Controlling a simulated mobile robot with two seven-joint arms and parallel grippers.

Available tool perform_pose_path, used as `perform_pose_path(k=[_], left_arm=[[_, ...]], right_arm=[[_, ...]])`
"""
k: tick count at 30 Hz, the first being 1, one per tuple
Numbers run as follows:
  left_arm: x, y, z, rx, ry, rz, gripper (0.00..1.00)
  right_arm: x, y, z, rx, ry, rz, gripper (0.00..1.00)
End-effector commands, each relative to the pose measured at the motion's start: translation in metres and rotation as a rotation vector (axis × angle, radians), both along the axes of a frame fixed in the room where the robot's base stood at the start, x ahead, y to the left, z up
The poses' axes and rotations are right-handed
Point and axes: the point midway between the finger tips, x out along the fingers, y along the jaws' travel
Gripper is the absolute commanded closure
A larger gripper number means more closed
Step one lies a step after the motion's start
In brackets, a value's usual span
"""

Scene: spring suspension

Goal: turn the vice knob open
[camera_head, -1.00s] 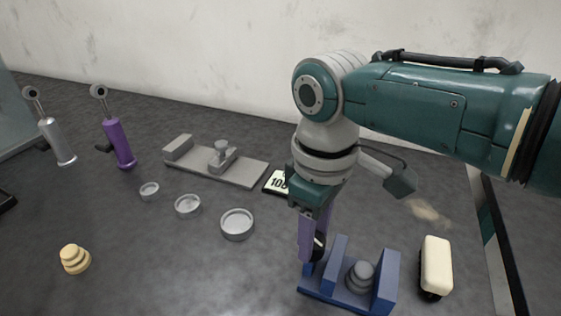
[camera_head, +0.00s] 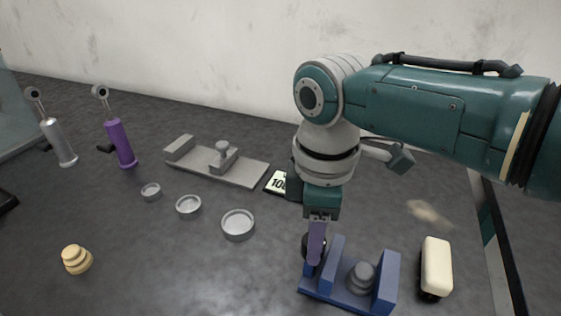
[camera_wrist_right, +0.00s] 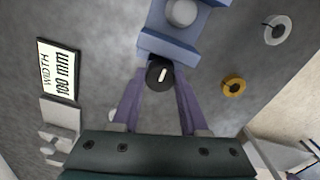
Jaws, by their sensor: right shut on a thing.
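The blue vice (camera_head: 386,283) stands at the front right of the dark table, and part of it also shows in the right wrist view (camera_wrist_right: 165,48). Its round black knob (camera_wrist_right: 159,75) has a white mark on its face and sits at the end of the vice. My right gripper (camera_wrist_right: 160,84) has its purple fingers shut on the knob, one on each side. In the head view, the right gripper (camera_head: 314,256) points down at the vice's left end, and its fingers partly hide the knob. A grey stepped piece (camera_head: 362,277) sits inside the vice. My left gripper is not seen.
A cream-topped block (camera_head: 436,264) stands just right of the vice. Several metal dishes (camera_head: 238,224), a grey fixture (camera_head: 243,172) and a number card (camera_head: 277,183) lie to the left. A yellow stepped piece (camera_head: 76,259) is at front left.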

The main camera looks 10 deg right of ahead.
Motion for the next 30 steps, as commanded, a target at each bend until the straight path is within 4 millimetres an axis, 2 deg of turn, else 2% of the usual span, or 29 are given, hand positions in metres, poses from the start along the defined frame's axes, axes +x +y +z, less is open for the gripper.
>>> perform_pose_path(k=[9,10,12,22,26,30], left_arm=[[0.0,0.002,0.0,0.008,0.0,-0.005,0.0],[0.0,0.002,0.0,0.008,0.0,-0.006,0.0],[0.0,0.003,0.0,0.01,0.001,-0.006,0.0],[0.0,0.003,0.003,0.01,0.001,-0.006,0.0],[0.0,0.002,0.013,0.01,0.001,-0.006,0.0],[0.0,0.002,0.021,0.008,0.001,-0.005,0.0]], right_arm=[[0.0,0.001,0.001,0.002,-0.001,0.005,1.0],[0.0,0.001,0.001,0.002,-0.001,0.005,0.53],[0.0,0.001,0.001,0.002,-0.001,0.004,0.45],[0.0,0.001,0.006,0.002,-0.002,0.002,0.44],[0.001,0.0,0.027,0.002,-0.004,0.003,0.44],[0.001,0.001,0.056,0.003,-0.005,0.003,0.44]])
